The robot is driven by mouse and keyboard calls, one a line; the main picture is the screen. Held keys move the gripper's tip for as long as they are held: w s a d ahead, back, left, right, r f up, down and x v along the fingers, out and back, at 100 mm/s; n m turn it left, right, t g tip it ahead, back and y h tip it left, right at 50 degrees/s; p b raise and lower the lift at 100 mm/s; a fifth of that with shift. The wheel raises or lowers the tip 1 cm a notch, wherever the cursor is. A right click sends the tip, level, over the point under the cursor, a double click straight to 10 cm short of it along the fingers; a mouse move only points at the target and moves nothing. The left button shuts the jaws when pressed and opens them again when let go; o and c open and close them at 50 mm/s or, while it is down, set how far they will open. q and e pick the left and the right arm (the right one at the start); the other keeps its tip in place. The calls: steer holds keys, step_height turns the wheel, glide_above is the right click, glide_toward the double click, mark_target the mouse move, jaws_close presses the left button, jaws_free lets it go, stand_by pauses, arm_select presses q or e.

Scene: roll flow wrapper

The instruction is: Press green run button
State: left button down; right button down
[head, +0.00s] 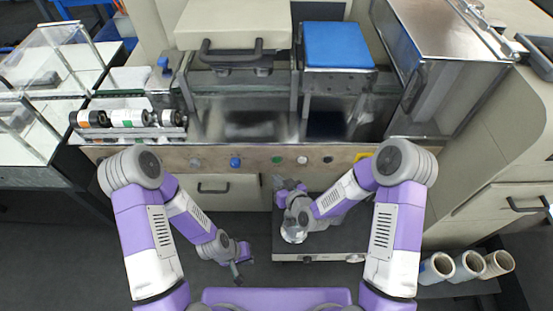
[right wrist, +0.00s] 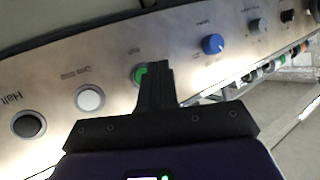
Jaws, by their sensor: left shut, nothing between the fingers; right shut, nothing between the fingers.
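The green run button (head: 276,160) is on the front control strip of the machine in the head view. It also shows in the right wrist view (right wrist: 138,72), partly hidden behind the fingertips. My right gripper (head: 279,182) is shut and empty, its tips pointing at the strip close to the green button. In the right wrist view the shut fingers (right wrist: 155,72) overlap the button's right side. Whether they touch it I cannot tell. My left gripper (head: 236,272) is shut and empty, low in front of the machine and away from the strip.
Beside the green button are a white button (right wrist: 90,98), a black button marked Halt (right wrist: 28,124) and a blue knob (right wrist: 213,43). A drawer handle (head: 213,188) lies below the strip. Several film rolls (head: 468,265) stand at the lower right.

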mark_target(276, 160)
steer(key=shift+w+b, duration=0.4)
steer(key=shift+w, duration=1.45)
steer(key=shift+w, duration=0.1)
stand_by(0.5)
steer(key=shift+w+b, duration=0.3)
steer(key=shift+w, duration=0.05)
steer(key=shift+w, duration=0.45)
stand_by(0.6)
steer(key=shift+s, duration=0.1)
steer(key=shift+s+b, duration=0.4)
steer(key=shift+s, duration=0.4)
